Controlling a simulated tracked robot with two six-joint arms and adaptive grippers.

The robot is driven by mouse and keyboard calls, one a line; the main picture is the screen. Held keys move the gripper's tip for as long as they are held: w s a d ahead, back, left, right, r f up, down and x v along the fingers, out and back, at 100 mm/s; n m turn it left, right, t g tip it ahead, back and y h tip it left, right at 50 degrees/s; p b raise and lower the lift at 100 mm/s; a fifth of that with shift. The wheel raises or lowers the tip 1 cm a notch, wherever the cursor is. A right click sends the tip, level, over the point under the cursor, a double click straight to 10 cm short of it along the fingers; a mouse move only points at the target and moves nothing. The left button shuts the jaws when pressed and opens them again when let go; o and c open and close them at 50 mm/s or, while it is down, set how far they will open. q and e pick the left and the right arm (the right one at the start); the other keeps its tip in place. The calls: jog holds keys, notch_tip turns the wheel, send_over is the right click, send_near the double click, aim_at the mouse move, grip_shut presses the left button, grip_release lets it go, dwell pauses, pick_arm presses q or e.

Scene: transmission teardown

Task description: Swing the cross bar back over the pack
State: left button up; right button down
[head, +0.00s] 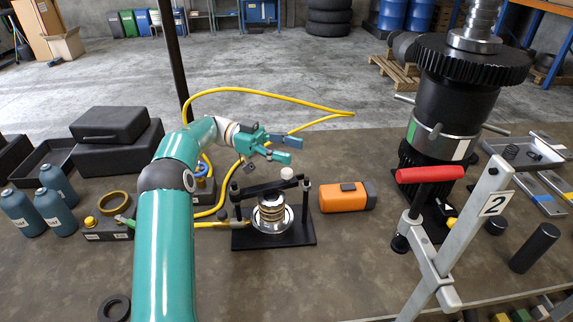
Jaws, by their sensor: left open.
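The black cross bar (262,188) runs between a left post and a right post of a small black press stand. In the head view it passes along the top, far edge of the pack (271,212); I cannot tell whether it touches it. The pack is a stack of brass and steel rings on a round metal seat on the black base plate (300,231). My left gripper (296,148) is open and empty, above and behind the bar, its fingers pointing right. A pale round knob (287,172) shows just behind the bar. My right gripper is not in view.
An orange-and-black block (346,197) lies right of the stand. A tall geared shaft assembly (450,110) and a red-handled clamp (430,174) stand at right. Teal bottles (52,210) and black cases (112,140) are at left.

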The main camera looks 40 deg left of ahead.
pick_arm(q)
jog(key=shift+r, duration=1.65)
